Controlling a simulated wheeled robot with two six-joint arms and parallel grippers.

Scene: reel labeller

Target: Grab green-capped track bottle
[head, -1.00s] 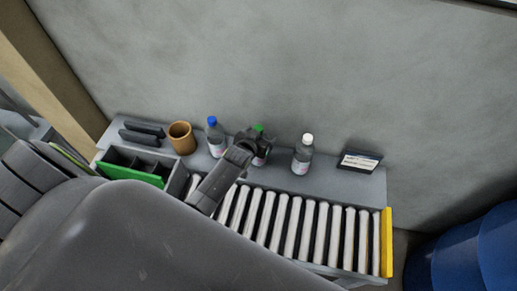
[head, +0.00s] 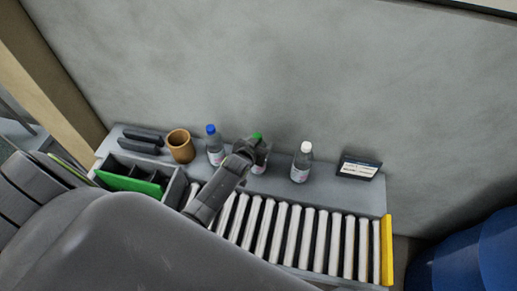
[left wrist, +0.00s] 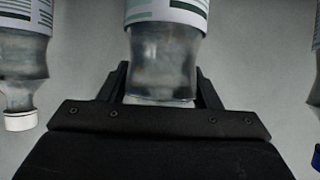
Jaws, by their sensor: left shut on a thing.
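The green-capped bottle (head: 257,136) stands on the grey shelf behind the roller track, between a blue-capped bottle (head: 214,146) and a white-capped bottle (head: 301,163). My left gripper (head: 256,149) is at its upper part and hides much of it. In the left wrist view, which shows the bottles upside down, the gripper (left wrist: 164,84) is shut on the clear neck of the bottle (left wrist: 165,55), with a finger on each side. Its cap is hidden there by the gripper body. My right gripper is not in view.
White rollers (head: 295,235) run along the front, ending at a yellow bar (head: 387,248). A brown cup (head: 180,146), a divided bin with a green front (head: 128,183) and a small label stand (head: 359,167) share the shelf. Blue drums (head: 470,255) stand at lower right.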

